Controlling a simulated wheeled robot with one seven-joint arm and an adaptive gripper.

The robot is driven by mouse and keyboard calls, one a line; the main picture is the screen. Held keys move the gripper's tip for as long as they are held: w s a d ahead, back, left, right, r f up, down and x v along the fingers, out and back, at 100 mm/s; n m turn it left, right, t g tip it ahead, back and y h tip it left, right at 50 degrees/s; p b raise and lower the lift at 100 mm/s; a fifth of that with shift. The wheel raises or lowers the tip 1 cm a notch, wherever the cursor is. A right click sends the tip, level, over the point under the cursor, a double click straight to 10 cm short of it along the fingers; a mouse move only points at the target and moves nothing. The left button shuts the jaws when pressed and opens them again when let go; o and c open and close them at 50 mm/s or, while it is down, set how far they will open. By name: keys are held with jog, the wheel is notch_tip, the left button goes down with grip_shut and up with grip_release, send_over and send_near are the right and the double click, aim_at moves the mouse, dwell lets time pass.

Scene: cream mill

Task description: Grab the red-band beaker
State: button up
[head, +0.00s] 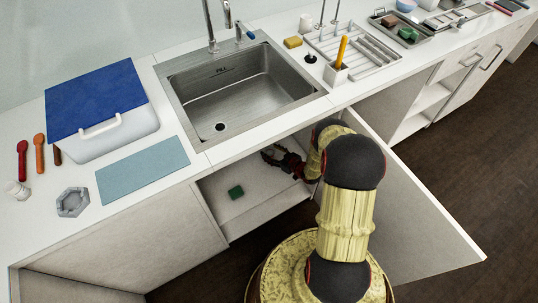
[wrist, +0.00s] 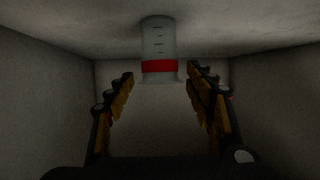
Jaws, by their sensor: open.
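The red-band beaker (wrist: 158,48) is a clear grey vessel with dark marks and a red band near its flared end. In the wrist view it is at the top middle, its other end against a pale surface. My gripper (wrist: 160,80) is open, with one finger on each side of the beaker in the picture. The beaker looks to be beyond or level with the fingertips; I see no contact. In the head view my gripper (head: 277,160) reaches into the open cabinet under the sink, and the beaker is hidden there.
The open cabinet door (head: 425,215) stands to the right of my arm. The counter edge and sink (head: 240,90) are above. Plain cabinet walls close in on both sides in the wrist view.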

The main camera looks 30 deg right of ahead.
aim_at(268, 150)
jog(key=b+x, duration=0.2)
jog(key=x, duration=0.3)
jog(key=shift+w+a+f, duration=0.15)
jog(key=shift+w+f, duration=0.05)
jog(key=shift+w, duration=0.15)
jog(key=shift+c, duration=1.3)
jog(key=c, duration=0.8)
jog(key=shift+c, duration=0.6)
